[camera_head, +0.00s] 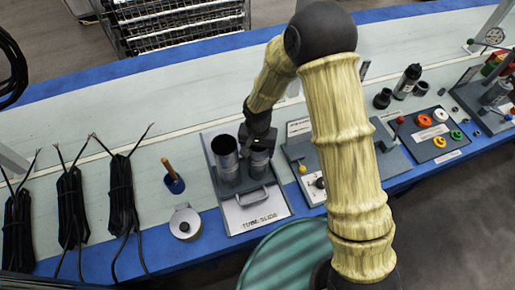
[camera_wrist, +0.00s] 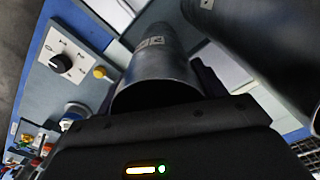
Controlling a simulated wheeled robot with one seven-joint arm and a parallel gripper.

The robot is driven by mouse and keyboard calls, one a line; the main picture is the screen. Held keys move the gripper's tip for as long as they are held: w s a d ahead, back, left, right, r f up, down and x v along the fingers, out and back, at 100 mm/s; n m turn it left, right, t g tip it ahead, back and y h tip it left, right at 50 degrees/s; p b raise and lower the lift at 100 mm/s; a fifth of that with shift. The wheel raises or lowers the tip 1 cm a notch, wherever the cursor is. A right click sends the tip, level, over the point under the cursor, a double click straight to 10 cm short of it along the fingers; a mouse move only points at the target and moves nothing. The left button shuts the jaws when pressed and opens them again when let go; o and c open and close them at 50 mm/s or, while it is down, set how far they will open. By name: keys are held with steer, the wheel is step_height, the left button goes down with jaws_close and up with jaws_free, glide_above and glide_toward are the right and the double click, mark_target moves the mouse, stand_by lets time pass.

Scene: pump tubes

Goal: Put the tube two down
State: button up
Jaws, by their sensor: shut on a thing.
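Two grey metal tubes stand side by side at a labelled tray (camera_head: 258,212) with a front handle. The left tube (camera_head: 225,158) is open at the top and free of my gripper. My gripper (camera_head: 260,142) comes down from above and is shut on the right tube (camera_head: 260,165). In the wrist view the held tube (camera_wrist: 157,62) is upright between the fingers, with a small label that I cannot read. The other tube (camera_wrist: 275,45) is close beside it. I cannot tell whether the held tube's bottom touches the tray. My arm hides part of the bench on the right.
To the left are a wooden-handled tool (camera_head: 172,178), a round metal gauge (camera_head: 185,222) and several black cable bundles (camera_head: 72,205). A panel with a knob and a yellow button (camera_wrist: 99,72) is close to the right of the tray. A teal drum (camera_head: 285,262) stands in front.

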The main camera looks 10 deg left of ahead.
steer(key=o, duration=1.2)
steer(key=shift+f, duration=0.1)
step_height(320, 180, up, 12)
stand_by(0.3)
steer(key=s+d+r+t, duration=0.1)
steer(key=s+d+r, duration=0.1)
steer(key=d, duration=0.6)
steer(key=s+d+r, duration=0.2)
steer(key=s+d, duration=0.1)
steer(key=d, duration=0.6)
steer(key=s+d+r+t, duration=0.1)
steer(key=s+d+r, duration=0.1)
steer(key=d, duration=0.6)
steer(key=shift+s+d+r+t, duration=0.15)
steer(key=shift+d+r+t, duration=0.2)
steer(key=shift+r, duration=0.15)
